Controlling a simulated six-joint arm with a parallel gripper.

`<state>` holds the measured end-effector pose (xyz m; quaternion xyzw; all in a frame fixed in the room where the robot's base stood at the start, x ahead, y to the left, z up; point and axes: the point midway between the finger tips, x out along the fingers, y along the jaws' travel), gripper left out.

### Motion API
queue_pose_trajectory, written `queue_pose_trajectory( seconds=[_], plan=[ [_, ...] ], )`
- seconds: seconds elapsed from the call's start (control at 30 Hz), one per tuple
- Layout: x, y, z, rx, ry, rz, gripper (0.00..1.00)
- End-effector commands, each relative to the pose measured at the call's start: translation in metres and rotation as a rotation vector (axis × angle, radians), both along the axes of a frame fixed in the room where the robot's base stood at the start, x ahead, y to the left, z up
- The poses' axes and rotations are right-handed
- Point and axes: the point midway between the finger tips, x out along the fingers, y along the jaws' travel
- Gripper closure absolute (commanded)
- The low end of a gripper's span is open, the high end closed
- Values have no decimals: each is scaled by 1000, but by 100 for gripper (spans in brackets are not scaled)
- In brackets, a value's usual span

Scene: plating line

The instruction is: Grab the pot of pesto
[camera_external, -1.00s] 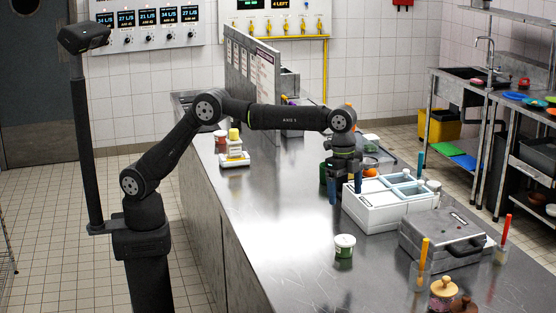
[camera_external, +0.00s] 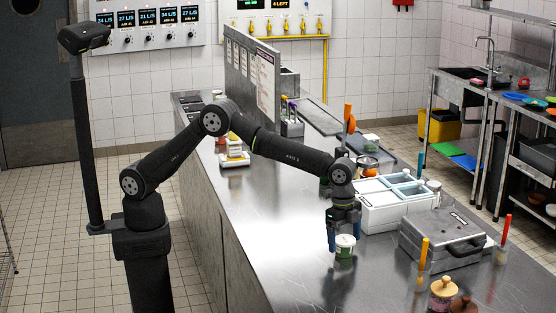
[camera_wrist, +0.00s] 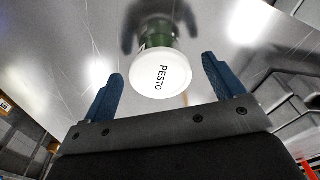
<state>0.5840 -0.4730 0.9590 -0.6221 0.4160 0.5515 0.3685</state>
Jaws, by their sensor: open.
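The pot of pesto (camera_external: 344,247) is a small green jar with a white lid, upright on the steel counter. In the wrist view its white lid (camera_wrist: 161,76), marked PESTO, faces the camera, with the green body behind it. My gripper (camera_external: 344,236) is right above and around the pot in the external view. In the wrist view my gripper (camera_wrist: 160,85) is open, with one blue finger on each side of the lid and a gap on both sides. Neither finger visibly touches the pot.
White bins (camera_external: 397,205) stand behind and right of the pot. A grey metal press (camera_external: 442,237) is to the right. A clear holder with a yellow-handled tool (camera_external: 424,255) and a wooden-lidded jar (camera_external: 443,292) stand at the front right. The counter (camera_external: 285,245) left of the pot is bare.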

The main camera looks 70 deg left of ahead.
Motion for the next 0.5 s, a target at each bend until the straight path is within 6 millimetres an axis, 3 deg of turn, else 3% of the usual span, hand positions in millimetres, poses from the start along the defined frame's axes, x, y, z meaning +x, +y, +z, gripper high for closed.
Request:
queue_pose_trajectory(
  seconds=[0.1,0.37,0.5],
  plan=[
    [1,-2,-11,0,0,0,13],
    [1,-2,-13,-1,0,0,13],
    [1,-2,-13,-1,0,0,40]
  ],
)
